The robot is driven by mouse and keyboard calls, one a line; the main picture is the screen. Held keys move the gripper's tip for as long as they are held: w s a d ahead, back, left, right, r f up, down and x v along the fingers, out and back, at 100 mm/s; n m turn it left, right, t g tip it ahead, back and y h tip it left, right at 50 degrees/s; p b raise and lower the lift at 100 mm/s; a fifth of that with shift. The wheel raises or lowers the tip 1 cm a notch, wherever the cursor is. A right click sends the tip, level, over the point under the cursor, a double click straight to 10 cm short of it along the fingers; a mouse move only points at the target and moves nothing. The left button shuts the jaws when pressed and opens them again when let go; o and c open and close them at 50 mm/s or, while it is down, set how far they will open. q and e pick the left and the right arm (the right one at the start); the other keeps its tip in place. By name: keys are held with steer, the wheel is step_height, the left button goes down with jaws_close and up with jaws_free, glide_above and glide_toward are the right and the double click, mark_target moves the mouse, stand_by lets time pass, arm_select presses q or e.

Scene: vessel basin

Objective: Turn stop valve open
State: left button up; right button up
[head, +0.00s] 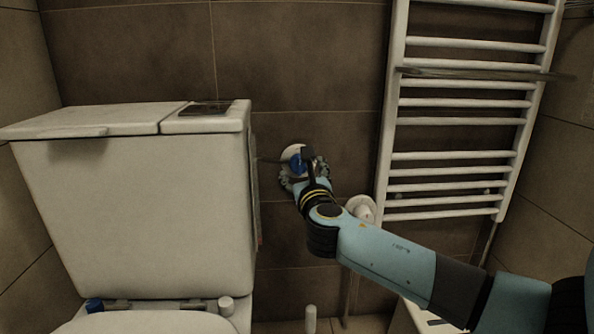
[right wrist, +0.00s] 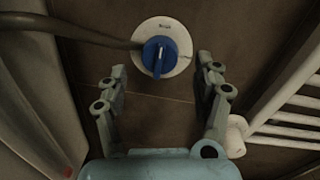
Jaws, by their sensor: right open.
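The stop valve is a blue knob (right wrist: 160,56) on a round white plate (right wrist: 176,35) fixed to the brown tiled wall. In the head view the blue knob (head: 298,163) is partly hidden by my right wrist. A grey hose runs from the plate to the left in the right wrist view. My right gripper (right wrist: 162,76) is open, with its two fingers apart on the left and right of the knob. No contact between fingers and knob shows. In the head view my right gripper (head: 303,176) is in front of the valve. My left gripper is not in view.
A white toilet with its cistern (head: 150,200) stands to the left of the valve. A white towel radiator (head: 460,155) hangs on the wall to the right.

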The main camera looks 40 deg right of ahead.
mark_target(301, 169)
steer(key=b+x, duration=0.1)
steer(key=x, duration=0.3)
steer(key=shift+f, duration=0.15)
steer(key=shift+w+d, duration=0.3)
steer(key=shift+w, duration=0.05)
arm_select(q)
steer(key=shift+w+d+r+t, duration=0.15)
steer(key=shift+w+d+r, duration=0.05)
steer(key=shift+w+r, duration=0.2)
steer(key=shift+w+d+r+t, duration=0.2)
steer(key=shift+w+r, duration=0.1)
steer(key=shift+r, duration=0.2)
arm_select(e)
steer(key=shift+c, duration=0.3)
steer(key=c, duration=1.1)
